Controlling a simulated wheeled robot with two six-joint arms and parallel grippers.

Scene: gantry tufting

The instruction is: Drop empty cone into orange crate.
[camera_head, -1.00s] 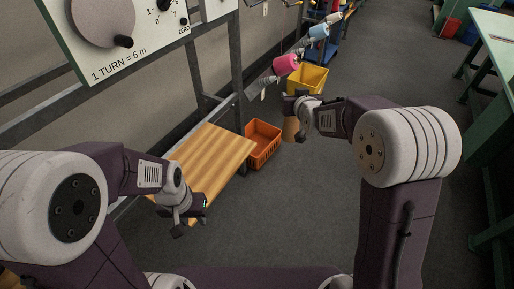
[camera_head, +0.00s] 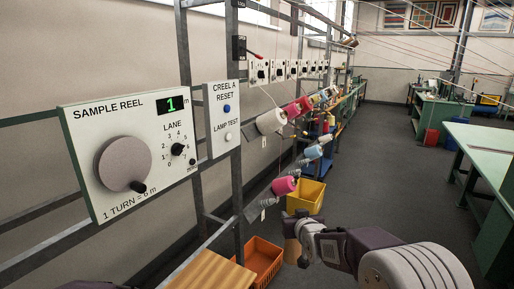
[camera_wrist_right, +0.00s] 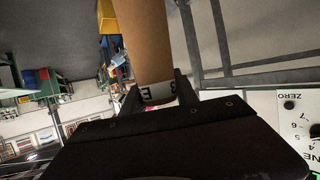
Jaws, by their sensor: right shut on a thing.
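My right gripper (camera_head: 296,222) is shut on a brown, bare cone (camera_head: 292,249), which hangs below it in the head view. In the right wrist view the brown cone (camera_wrist_right: 143,38) sits between the fingers of the gripper (camera_wrist_right: 160,95), and a pale band with dark lettering shows at its held end. The orange crate (camera_head: 262,258) stands on the floor, left of the cone in the head view and partly cut off by the lower edge. The cone appears beside the crate, not over it. My left gripper is out of view.
A wooden board (camera_head: 212,272) lies left of the crate. A yellow bin (camera_head: 306,196) stands behind the gripper. The creel frame holds pink (camera_head: 284,186), blue and white yarn cones. The sample reel panel (camera_head: 130,150) is at left. A green table (camera_head: 482,150) is at right, with open floor between.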

